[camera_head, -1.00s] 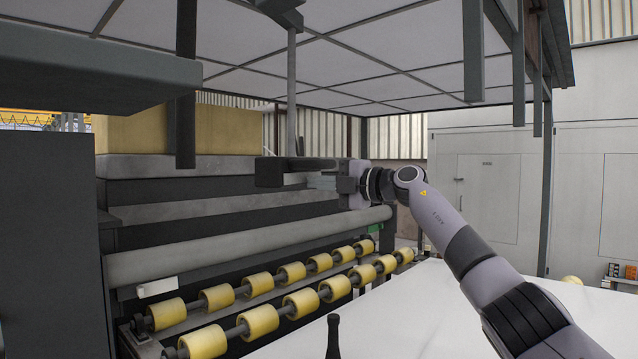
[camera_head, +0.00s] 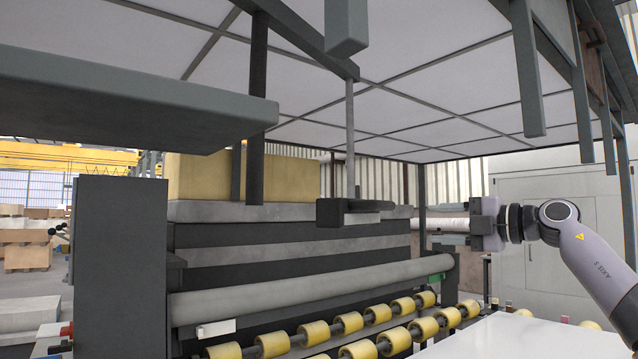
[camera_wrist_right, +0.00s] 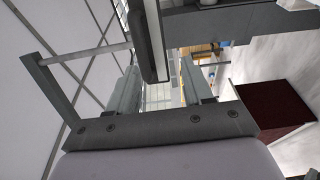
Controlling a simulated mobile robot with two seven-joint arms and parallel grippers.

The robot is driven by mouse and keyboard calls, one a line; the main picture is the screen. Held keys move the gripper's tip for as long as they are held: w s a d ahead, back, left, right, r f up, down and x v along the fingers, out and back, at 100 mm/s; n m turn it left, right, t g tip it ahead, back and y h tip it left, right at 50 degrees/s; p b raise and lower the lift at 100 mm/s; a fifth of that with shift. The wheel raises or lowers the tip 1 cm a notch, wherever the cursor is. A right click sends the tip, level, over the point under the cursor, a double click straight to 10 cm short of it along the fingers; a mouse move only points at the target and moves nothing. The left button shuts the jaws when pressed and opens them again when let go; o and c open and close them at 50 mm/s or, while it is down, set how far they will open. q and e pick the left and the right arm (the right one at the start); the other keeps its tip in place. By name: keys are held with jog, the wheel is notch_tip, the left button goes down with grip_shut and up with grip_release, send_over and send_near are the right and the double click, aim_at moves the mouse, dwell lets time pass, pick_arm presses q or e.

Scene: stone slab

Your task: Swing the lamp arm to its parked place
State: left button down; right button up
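The lamp arm (camera_head: 300,38) is a dark overhead beam. A thin rod (camera_head: 350,130) hangs from it to a dark flat lamp head (camera_head: 345,212) in front of the machine. My right gripper (camera_head: 472,222) is at the right of the lamp head, apart from it in the head view. In the right wrist view the fingers (camera_wrist_right: 157,92) stand apart, with a dark bar (camera_wrist_right: 150,40) beyond them, between them in the picture. I see nothing held. My left gripper is not in view.
A dark post (camera_head: 257,110) and a thick grey overhead slab (camera_head: 120,105) stand left of the lamp. Yellow rollers (camera_head: 312,333) and a long grey tube (camera_head: 300,283) lie below. A white slab (camera_head: 510,340) is at the lower right. Dark hangers (camera_head: 528,70) hang at the right.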

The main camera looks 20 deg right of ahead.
jog(key=a+r+n+g, duration=0.1)
jog(key=a+r+n, duration=0.25)
jog(key=a, duration=0.45)
jog(key=a+r+n, duration=0.2)
jog(key=a+n, duration=0.3)
jog(key=a, duration=0.2)
jog(key=n, duration=0.9)
send_near(261, 152)
jog(key=shift+t, duration=0.4)
jog(key=x, duration=0.4)
jog(key=shift+w+a+f, duration=0.1)
jog(key=shift+w+f, duration=0.05)
jog(key=shift+f, duration=0.3)
jog(key=shift+w+a+r+n, duration=0.1)
jog(key=shift+w+a+n, duration=0.05)
jog(key=shift+a+n, duration=0.15)
jog(key=p+x, duration=0.3)
jog(key=x, duration=0.2)
jog(key=shift+w+a, duration=0.15)
jog(key=shift+w, duration=0.2)
jog(key=shift+w+a, duration=0.15)
jog(key=shift+w, duration=0.15)
grip_shut()
jog(key=shift+w, duration=0.1)
